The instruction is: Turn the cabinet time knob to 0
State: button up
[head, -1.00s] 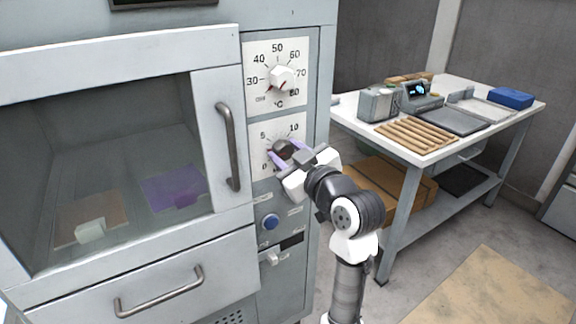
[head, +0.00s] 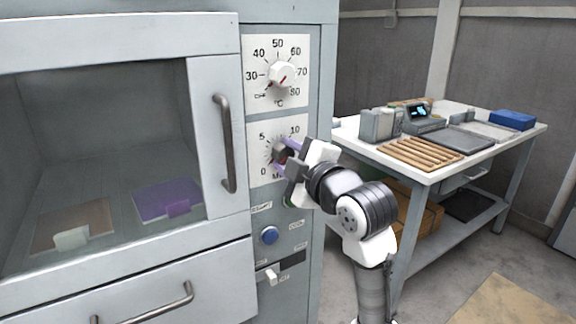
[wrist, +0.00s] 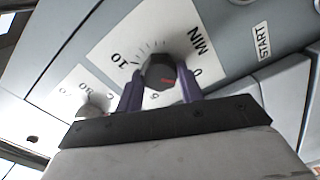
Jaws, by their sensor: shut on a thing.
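The time knob (head: 280,154) is dark and round with a red mark. It sits on a white dial plate (head: 258,138) marked 0, 5, 10 and MIN on the cabinet's right panel. My gripper (head: 284,157) has its purple fingers on both sides of the knob, shut on it. In the wrist view the knob (wrist: 160,70) stands between the two fingers of my gripper (wrist: 161,88), and its red mark lies on the side facing 5 and 0. The exact setting is hard to read.
A white temperature knob (head: 282,74) is above. A blue button (head: 269,235) and a white switch (head: 271,277) are below. The cabinet door handle (head: 227,143) stands out on the left. A table (head: 432,172) with trays is on the right.

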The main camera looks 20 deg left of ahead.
jog(key=shift+n, duration=0.5)
jog(key=o, duration=1)
jog(key=b+v, duration=0.1)
jog(key=v, duration=1.3)
jog(key=shift+s+a+f, duration=0.1)
jog(key=shift+a, duration=0.05)
